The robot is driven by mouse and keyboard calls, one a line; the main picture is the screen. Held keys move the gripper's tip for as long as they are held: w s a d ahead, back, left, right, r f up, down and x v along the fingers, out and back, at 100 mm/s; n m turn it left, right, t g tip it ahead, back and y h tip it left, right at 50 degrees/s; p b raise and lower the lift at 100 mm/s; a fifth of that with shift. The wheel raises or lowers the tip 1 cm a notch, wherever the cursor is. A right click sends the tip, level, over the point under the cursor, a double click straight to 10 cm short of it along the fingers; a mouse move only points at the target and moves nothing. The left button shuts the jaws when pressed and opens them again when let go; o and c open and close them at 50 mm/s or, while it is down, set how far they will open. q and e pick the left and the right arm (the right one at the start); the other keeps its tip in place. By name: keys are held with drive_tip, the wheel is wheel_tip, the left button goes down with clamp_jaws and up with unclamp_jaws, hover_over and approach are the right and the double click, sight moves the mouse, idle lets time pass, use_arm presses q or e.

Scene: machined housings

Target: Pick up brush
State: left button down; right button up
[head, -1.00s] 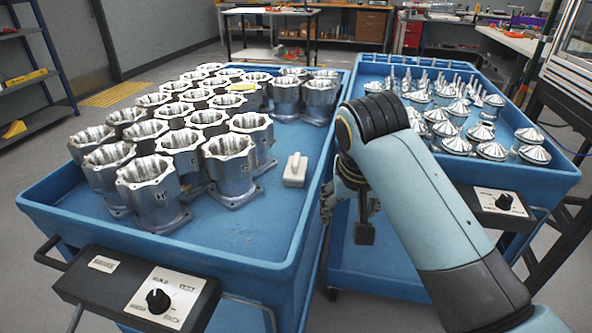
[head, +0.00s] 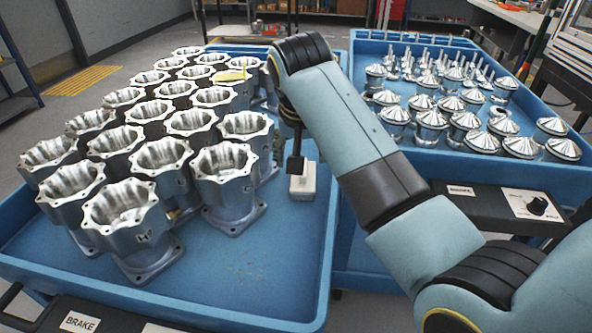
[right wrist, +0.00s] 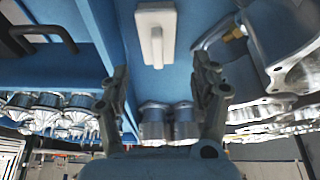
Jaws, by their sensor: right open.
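The brush, a pale block with a raised grip (head: 302,181), lies on the floor of the left blue cart, right of the housings. It also shows at the top middle of the right wrist view (right wrist: 155,36). My right gripper (head: 294,163) is over the cart beside the brush in the head view, partly hidden by my arm. In the right wrist view my right gripper (right wrist: 160,75) has its two fingers spread wide with nothing between them. The brush lies beyond the fingertips, apart from them. My left gripper is not in view.
Metal housings (head: 141,225) stand packed on the left cart (head: 245,277), close to the brush. The right cart (head: 556,83) holds several cone-topped parts (head: 463,121). The left cart's front right floor is clear.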

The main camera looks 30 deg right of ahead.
drive_tip(key=x, duration=0.3)
drive_tip(key=shift+s+d+f+b, duration=0.1)
drive_tip(key=shift+s+f+b, duration=0.05)
drive_tip(key=shift+f+b, duration=0.15)
drive_tip(key=shift+w+d+f, duration=0.1)
drive_tip(key=shift+w+f, duration=0.1)
drive_tip(key=shift+f, duration=0.05)
drive_tip(key=b+x, duration=0.1)
drive_tip(key=x, duration=0.4)
drive_tip(key=shift+d, duration=0.1)
drive_tip(key=shift+r, duration=0.1)
drive_tip(key=c, duration=0.4)
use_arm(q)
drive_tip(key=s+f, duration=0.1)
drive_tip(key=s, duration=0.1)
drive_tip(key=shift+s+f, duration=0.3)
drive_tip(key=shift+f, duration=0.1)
use_arm(e)
drive_tip(key=c, duration=0.6)
drive_tip(key=shift+o, duration=0.2)
drive_tip(key=shift+r, duration=0.1)
